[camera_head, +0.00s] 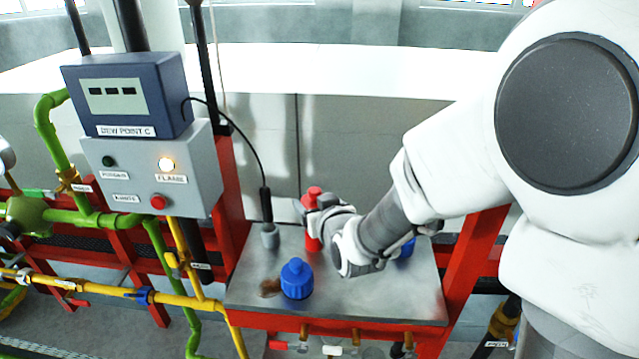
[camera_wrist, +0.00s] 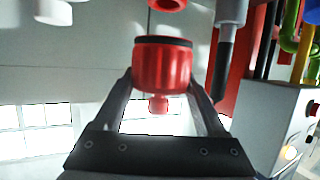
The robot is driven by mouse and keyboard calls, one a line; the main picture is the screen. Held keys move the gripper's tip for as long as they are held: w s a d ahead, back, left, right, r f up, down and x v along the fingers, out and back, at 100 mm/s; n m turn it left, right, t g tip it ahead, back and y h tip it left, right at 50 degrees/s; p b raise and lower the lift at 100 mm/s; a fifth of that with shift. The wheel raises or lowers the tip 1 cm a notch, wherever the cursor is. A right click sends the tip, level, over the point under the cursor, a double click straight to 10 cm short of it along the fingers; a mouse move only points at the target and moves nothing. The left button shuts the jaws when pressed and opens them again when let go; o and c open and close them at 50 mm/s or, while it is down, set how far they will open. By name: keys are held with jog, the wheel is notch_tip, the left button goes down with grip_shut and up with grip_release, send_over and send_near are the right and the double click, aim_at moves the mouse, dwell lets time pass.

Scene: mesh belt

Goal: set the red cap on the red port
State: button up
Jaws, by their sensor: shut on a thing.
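The red cap (camera_wrist: 163,66) is between the two fingers of my gripper (camera_wrist: 160,84), which is shut on it. It has a ribbed body, a dark band at its rim and a small knob. The wrist picture is upside down, with the knob lower in the frame. A red port (camera_wrist: 168,4) shows partly at the top edge of that view, with a visible gap between it and the cap. In the head view the cap (camera_head: 314,191) is upright over the steel table (camera_head: 345,300). Red also shows below my gripper (camera_head: 316,208), where cap and port are hard to separate.
A blue knobbed cap (camera_head: 297,280) stands at the table's front. A grey holder (camera_head: 269,237) with a black cabled probe (camera_head: 265,204) stands left of the red parts. Another blue part (camera_head: 407,249) is half hidden behind my arm. The control box (camera_head: 150,165) rises at left.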

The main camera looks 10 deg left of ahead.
jog(key=shift+w+a+f, duration=0.15)
jog(key=shift+w+f, duration=0.2)
jog(key=shift+f, duration=0.4)
jog(key=shift+f+b, duration=1.75)
jog(key=shift+f, duration=1)
jog(key=shift+b, duration=0.75)
jog(key=shift+f+b, duration=0.6)
jog(key=shift+b, duration=0.15)
jog(key=o, duration=1.1)
jog(key=shift+s, duration=0.1)
jog(key=shift+s, duration=0.1)
